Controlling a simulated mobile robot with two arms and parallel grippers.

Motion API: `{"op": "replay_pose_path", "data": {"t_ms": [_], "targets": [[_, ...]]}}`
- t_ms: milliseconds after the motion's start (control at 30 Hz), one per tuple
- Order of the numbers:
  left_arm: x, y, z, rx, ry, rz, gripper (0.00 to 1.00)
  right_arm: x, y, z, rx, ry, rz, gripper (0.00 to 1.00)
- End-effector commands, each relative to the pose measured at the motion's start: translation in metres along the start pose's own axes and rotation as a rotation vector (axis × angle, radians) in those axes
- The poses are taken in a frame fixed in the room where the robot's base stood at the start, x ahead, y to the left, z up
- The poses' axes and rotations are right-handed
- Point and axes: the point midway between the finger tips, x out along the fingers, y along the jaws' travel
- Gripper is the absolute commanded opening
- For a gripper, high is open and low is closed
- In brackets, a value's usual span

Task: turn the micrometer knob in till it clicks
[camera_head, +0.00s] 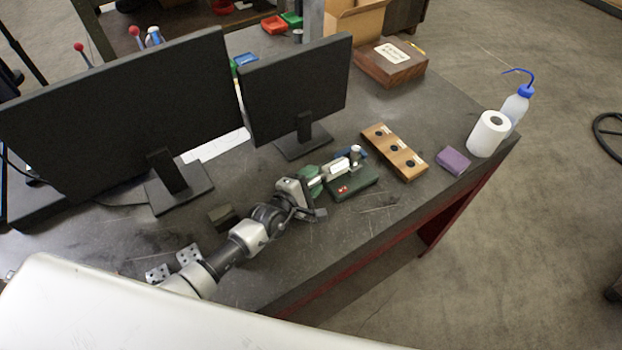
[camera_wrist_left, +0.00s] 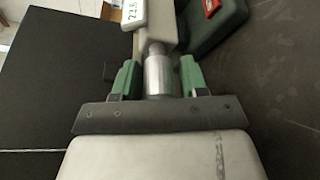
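The micrometer (camera_head: 336,168) sits in a green stand (camera_head: 352,186) on the dark bench; its pale frame with a small number label shows in the left wrist view (camera_wrist_left: 157,22). Its bare metal knob (camera_wrist_left: 158,74) points toward my left wrist camera. My left gripper (camera_head: 312,190) reaches in from the left. In the left wrist view, its green-tipped fingers (camera_wrist_left: 158,80) stand on either side of the knob, with a narrow gap visible at each side. It looks open around the knob, not clamped. My right gripper is not in view.
Two monitors (camera_head: 125,120) stand behind my left arm. A wooden block with dark round inserts (camera_head: 394,152) lies right of the stand, then a purple block (camera_head: 453,161), a white roll (camera_head: 488,134) and a wash bottle (camera_head: 517,105). A dark block (camera_head: 223,217) lies near my forearm.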

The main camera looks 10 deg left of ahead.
Motion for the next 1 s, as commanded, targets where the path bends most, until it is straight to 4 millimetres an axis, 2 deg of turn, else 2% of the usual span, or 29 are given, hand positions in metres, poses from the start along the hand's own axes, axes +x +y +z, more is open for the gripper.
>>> {"op": "replay_pose_path", "data": {"t_ms": [67,367,467,800,1000], "targets": [[0.0,0.0,0.0,-0.001,0.0,0.0,0.54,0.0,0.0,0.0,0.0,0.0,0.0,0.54],[-0.002,0.0,-0.001,-0.001,0.001,0.001,0.54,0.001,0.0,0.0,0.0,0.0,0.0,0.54],[-0.011,-0.002,-0.001,-0.004,0.001,-0.001,0.54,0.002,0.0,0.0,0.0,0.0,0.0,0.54],[-0.062,-0.002,-0.001,-0.001,0.001,-0.001,0.54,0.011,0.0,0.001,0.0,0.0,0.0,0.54],[-0.075,-0.001,0.0,0.0,0.001,0.0,0.54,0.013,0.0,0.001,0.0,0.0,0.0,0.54]]}}
